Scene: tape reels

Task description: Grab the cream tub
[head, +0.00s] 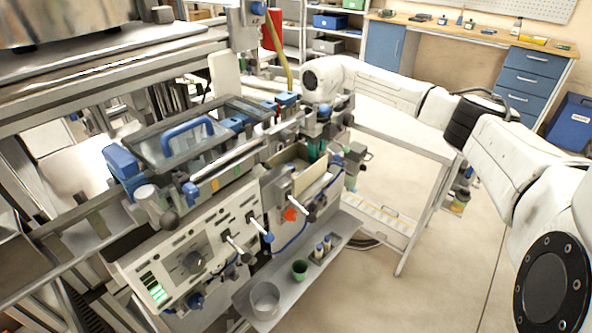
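A cream, box-like open tub (312,184) appears to be set into the right part of the machine in the head view. I see its pale front and rim; a grey bracket with a red knob partly covers its left side. My arm reaches in from the right and bends down above it. My gripper (318,140) is at the end of the arm, just above and behind the tub's right side. Its fingers are small and mixed with green and dark parts, so I cannot tell whether they are open or touch the tub.
The machine's control panel (185,262) has levers sticking out in front. A lower shelf (330,252) holds a pale grey cup (265,299), a green cup (300,270) and small bottles (323,246). A blue-handled lid (188,132) lies to the left. Open floor is at right.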

